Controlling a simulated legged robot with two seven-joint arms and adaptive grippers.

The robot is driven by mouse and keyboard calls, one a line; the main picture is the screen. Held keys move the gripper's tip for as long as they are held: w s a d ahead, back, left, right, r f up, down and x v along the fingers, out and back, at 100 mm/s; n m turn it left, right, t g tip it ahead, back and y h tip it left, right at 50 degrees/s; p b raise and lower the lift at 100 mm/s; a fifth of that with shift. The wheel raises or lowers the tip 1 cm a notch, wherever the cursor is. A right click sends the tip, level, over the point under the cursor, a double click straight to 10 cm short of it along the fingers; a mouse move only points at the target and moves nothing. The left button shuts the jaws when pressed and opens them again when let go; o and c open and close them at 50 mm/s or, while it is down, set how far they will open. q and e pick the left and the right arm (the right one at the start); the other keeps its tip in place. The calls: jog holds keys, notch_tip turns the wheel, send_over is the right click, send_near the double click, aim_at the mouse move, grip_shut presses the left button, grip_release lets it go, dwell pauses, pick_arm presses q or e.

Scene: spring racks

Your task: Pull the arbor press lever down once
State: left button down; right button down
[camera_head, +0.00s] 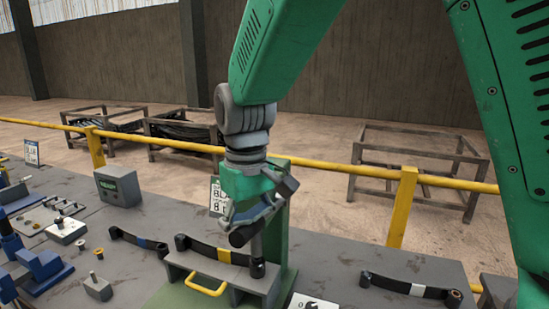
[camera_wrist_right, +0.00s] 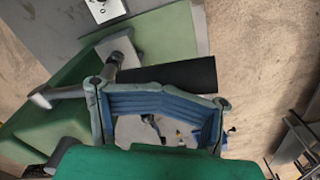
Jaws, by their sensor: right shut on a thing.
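The green arbor press (camera_head: 277,235) stands on the bench in the head view, with its green body at the left of the wrist view (camera_wrist_right: 45,125). Its lever has a dark grip (camera_head: 240,237), which shows as a black bar in the wrist view (camera_wrist_right: 180,75). My right gripper (camera_head: 262,212) is shut on the lever grip, with its blue fingers (camera_wrist_right: 160,105) across it. A black leaf spring with a yellow-white band (camera_head: 223,256) lies on the press's grey block. My left gripper is not in view.
Other leaf springs lie at left (camera_head: 138,241) and right (camera_head: 410,287). A grey control box (camera_head: 118,186) stands at the back of the bench. Blue fixtures (camera_head: 40,270) crowd the left. A yellow rail (camera_head: 330,167) runs behind, with metal racks (camera_head: 415,165) beyond.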

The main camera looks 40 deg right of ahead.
jog(key=shift+s+a+r+p, duration=0.25)
jog(key=shift+s+a, duration=0.05)
jog(key=shift+a, duration=0.35)
jog(key=shift+s+a+r+p, duration=0.25)
jog(key=shift+s+a, duration=0.05)
jog(key=shift+a, duration=0.3)
jog(key=s+a+r, duration=0.2)
jog(key=s+a, duration=0.1)
jog(key=a, duration=0.2)
jog(key=shift+a, duration=0.35)
